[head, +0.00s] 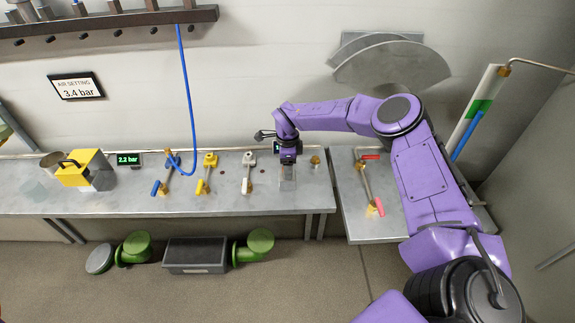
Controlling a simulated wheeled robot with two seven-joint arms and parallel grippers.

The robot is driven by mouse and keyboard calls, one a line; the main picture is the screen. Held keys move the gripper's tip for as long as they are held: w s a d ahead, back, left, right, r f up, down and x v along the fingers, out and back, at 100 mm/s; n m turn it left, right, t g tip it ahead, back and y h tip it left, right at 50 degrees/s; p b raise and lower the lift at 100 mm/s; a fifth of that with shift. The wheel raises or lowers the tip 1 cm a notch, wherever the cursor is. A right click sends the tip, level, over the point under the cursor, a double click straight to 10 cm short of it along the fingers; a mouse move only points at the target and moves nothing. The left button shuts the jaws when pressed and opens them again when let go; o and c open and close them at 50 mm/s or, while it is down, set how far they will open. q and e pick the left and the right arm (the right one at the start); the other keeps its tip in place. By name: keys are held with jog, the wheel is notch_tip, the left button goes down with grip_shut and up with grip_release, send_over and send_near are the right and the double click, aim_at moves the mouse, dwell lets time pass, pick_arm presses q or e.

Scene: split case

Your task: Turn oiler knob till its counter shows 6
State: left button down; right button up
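The oiler appears to be the small unit with a pale, clear-looking body (287,174) near the right end of the long bench. A small dark display (276,147) with a trace of green shows just left of my gripper. It is mostly covered and its number cannot be read. My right gripper (288,158) points down at the top of this unit and hides its knob. Whether it touches or grips the knob cannot be told, and its fingers are too small and dark to read. My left gripper is not in view.
The bench (230,202) also carries a yellow box (84,168), a 2.2 bar display (129,159) and blue, yellow and white-handled valves. A blue hose (185,90) hangs from the rail. A lower side bench (350,222) holds red-handled valves. A wall sign (76,86) reads 3.4 bar.

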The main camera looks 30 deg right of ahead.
jog(key=shift+w+a, duration=0.1)
jog(key=c, duration=1)
